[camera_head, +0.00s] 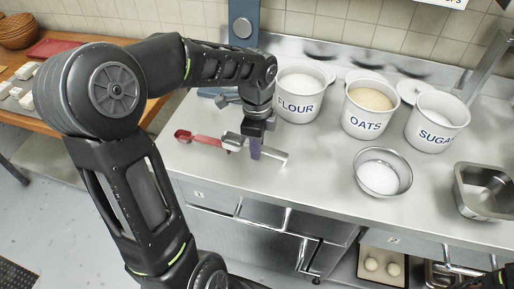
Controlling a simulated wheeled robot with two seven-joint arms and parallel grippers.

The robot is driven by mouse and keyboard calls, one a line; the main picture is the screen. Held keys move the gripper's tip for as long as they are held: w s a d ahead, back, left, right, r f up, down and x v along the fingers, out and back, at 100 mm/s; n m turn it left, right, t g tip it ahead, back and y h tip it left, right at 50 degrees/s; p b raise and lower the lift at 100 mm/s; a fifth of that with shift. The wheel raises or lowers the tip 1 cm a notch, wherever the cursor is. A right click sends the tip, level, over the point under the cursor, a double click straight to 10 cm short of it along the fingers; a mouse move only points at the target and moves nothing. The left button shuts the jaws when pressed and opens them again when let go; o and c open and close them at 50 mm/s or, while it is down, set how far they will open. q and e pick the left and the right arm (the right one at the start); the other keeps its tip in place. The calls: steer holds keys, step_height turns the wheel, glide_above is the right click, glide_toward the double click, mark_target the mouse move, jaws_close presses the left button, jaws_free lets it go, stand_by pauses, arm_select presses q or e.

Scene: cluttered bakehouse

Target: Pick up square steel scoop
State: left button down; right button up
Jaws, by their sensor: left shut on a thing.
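The square steel scoop (234,141) is on or just above the steel counter, left of the middle. My left gripper (256,148) points down over the scoop and is shut on it, with the pale handle end showing to the right. The fingers hide part of the handle. I cannot tell whether the scoop still touches the counter. My right gripper does not show; only a dark piece of what may be my right arm is in the bottom right corner.
A red scoop (184,136) lies close to the left. Behind stand flour (298,104), oats (366,122) and sugar (434,135) tubs. A steel bowl of white contents (360,187) and a steel pan (462,202) are to the right. The counter front is clear.

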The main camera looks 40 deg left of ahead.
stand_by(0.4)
arm_select(q)
step_height(320, 180, up, 10)
steer(key=shift+r+b, duration=0.1)
steer(key=shift+b, duration=0.3)
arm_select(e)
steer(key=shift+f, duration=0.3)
